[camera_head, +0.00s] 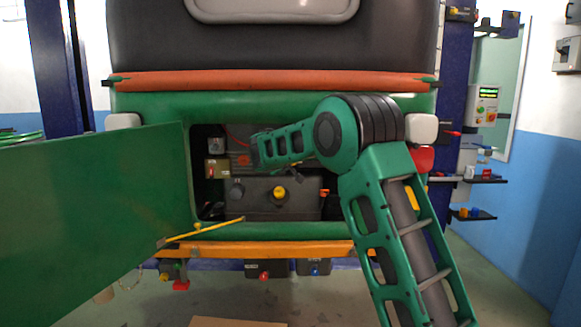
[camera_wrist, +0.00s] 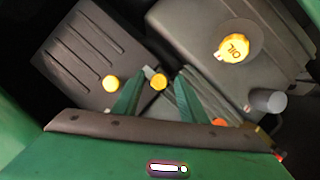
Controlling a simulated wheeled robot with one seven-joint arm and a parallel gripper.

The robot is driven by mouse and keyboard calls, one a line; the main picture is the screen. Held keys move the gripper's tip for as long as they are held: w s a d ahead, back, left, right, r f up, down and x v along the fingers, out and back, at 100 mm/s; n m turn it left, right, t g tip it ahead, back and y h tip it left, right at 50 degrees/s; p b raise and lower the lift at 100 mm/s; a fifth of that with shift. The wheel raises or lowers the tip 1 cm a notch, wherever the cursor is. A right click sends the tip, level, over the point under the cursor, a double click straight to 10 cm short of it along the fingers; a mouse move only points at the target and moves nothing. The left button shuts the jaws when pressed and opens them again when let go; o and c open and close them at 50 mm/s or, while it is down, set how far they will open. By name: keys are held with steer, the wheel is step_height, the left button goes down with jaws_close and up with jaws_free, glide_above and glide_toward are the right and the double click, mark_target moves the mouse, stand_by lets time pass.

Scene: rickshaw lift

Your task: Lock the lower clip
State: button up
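In the wrist view, my gripper (camera_wrist: 161,77) has two green fingers standing apart with nothing held between them. A round yellow knob (camera_wrist: 158,83) shows in the gap between the fingers. A second yellow knob (camera_wrist: 111,83) is to the left, on a dark grey ribbed box (camera_wrist: 80,55). Either knob may belong to a clip; I cannot tell which is the lower clip or whether it is locked. In the head view, my gripper (camera_head: 256,151) reaches into the open engine bay, and its own forearm hides part of the bay.
The green door (camera_head: 95,205) of the rickshaw hangs open at left, with a yellow rod (camera_head: 205,228) near its lower corner. A yellow oil cap (camera_wrist: 233,48) sits on a grey housing at upper right. A dark lip (camera_wrist: 150,129) crosses below the fingers.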

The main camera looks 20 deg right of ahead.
steer(key=shift+s, duration=0.1)
steer(key=v, duration=1)
steer(key=shift+s+a, duration=0.15)
steer(key=shift+s, duration=0.05)
steer(key=s+d+f+m+g+y, duration=0.1)
steer(key=s+d+f+g, duration=0.2)
steer(key=s, duration=0.6)
steer(key=s+d+f+m+g+y, duration=0.1)
steer(key=s+d+f+m+g, duration=0.1)
steer(key=s+d+f, duration=0.5)
steer(key=s+d+m+g+y, duration=0.1)
steer(key=s+d+g, duration=0.15)
steer(key=s, duration=0.85)
steer(key=s+a+f+m+g+y, duration=0.1)
steer(key=s+a+f, duration=0.1)
steer(key=s, duration=0.8)
steer(key=s+a+f+m+g+y, duration=0.1)
steer(key=s+f, duration=0.4)
steer(key=s, duration=0.5)
steer(key=s+a+f+m+g+y, duration=0.1)
steer(key=s+a+f+g+y, duration=0.1)
steer(key=s, duration=0.8)
step_height(320, 180, down, 2)
steer(key=shift+s+a+f+y, duration=0.1)
steer(key=shift+s+a+y, duration=0.3)
steer(key=shift+a+y, duration=0.2)
steer(key=shift+g, duration=0.25)
